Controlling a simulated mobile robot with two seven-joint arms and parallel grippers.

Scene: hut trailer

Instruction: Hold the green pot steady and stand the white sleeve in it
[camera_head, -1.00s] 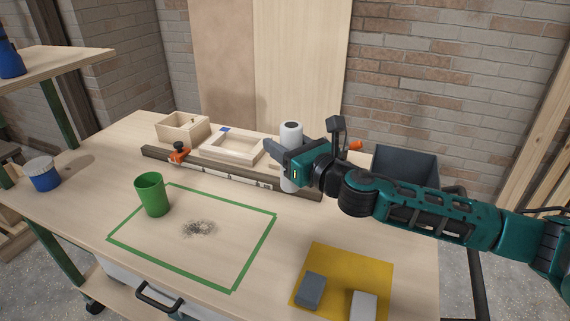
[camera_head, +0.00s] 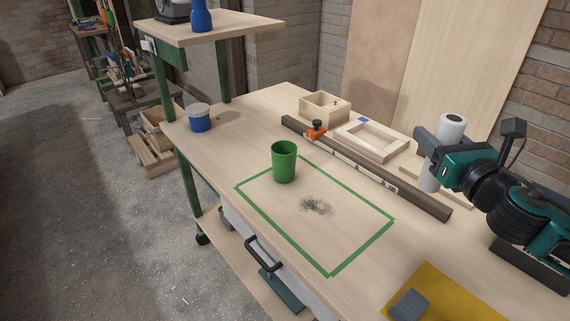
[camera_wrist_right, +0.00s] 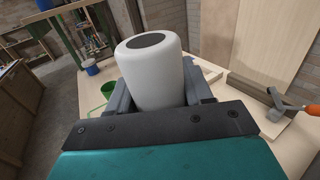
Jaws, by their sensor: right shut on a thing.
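The green pot (camera_head: 284,162) stands upright at the back left of the green taped rectangle on the bench, and its open top shows. It is partly visible in the right wrist view (camera_wrist_right: 108,90). The white sleeve (camera_head: 450,128) is upright at the right, with a dark round opening on top. My right gripper (camera_head: 430,158) is shut on the white sleeve. In the right wrist view the sleeve (camera_wrist_right: 153,80) stands between the two grey fingers. The gripper hides the sleeve's middle. I cannot tell if its base touches the bench. My left gripper is not in view.
A dark rail (camera_head: 360,168) with an orange clamp (camera_head: 316,130) lies behind the taped area. A wooden box (camera_head: 325,106) and frame (camera_head: 372,141) sit behind it. A blue jar (camera_head: 197,118) stands left. A yellow mat (camera_head: 440,297) lies front right. The taped area is mostly clear.

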